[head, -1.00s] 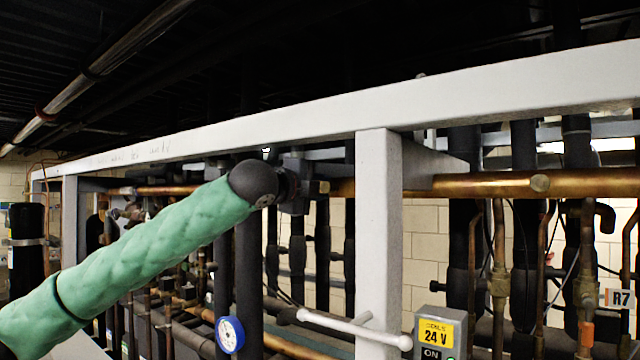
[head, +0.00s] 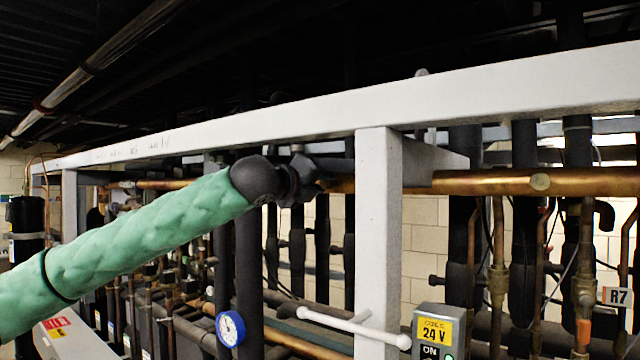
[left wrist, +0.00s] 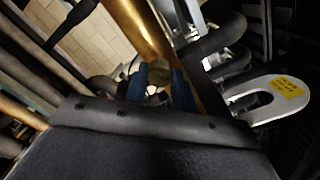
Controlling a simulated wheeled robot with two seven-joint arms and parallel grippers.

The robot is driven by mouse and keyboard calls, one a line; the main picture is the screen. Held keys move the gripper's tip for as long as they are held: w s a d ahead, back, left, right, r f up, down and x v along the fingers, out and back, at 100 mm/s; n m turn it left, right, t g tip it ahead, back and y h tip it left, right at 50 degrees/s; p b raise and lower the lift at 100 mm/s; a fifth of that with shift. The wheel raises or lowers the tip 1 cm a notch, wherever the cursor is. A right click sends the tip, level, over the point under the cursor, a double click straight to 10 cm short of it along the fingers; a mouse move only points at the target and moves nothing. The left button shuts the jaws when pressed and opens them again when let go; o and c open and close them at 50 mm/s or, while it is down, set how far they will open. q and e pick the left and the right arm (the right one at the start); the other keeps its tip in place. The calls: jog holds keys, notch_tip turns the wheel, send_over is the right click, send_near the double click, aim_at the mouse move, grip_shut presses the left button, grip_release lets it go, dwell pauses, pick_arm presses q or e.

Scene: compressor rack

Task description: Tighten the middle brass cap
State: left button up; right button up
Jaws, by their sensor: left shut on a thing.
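A thick brass pipe (head: 480,183) runs level behind the grey frame, with one round brass cap (head: 540,184) on its right part. My left gripper (head: 308,178) is at the pipe left of the grey post, at the end of my green-sleeved arm. In the left wrist view its two blue fingertips (left wrist: 159,82) are shut on a brass cap (left wrist: 158,71) on the pipe (left wrist: 140,28). In the head view the gripper hides this held cap. I cannot tell from these frames how tight it is. My right gripper is not in view.
A grey post (head: 378,240) and top beam (head: 300,125) stand close by the gripper. A white bar handle (head: 345,325) and a 24 V box (head: 433,328) are below. Dark insulated pipes (head: 250,250) crowd behind. A blue gauge (head: 230,328) hangs lower left.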

pick_arm(q)
jog(key=shift+d+f, duration=0.1)
jog(key=shift+f, duration=0.15)
jog(key=o, duration=0.8)
jog(key=shift+o, duration=1)
jog(key=shift+r, duration=0.1)
